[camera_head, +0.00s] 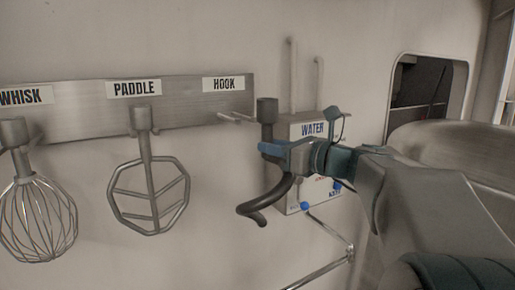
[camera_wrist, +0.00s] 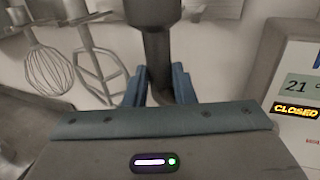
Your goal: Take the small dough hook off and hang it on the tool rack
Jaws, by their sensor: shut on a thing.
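The dough hook (camera_head: 264,206) is dark metal with a curved lower end and a cylindrical top collar. My gripper (camera_head: 276,149) is shut on its shaft, and the hook hangs upright from the jaws. In the wrist view the dough hook (camera_wrist: 158,50) stands between the two blue fingers of my gripper (camera_wrist: 160,88). The tool rack (camera_head: 75,118) is a metal strip on the wall labelled WHISK, PADDLE and HOOK. The peg (camera_head: 234,118) under the HOOK label is bare. The held hook is just right of this peg and apart from it in the picture.
A whisk (camera_head: 38,215) and a paddle (camera_head: 148,190) hang on the rack's other pegs. A WATER box (camera_head: 312,130) with pipes and blue-knobbed fittings is on the wall behind my gripper. A large metal bowl (camera_head: 450,150) is at the right.

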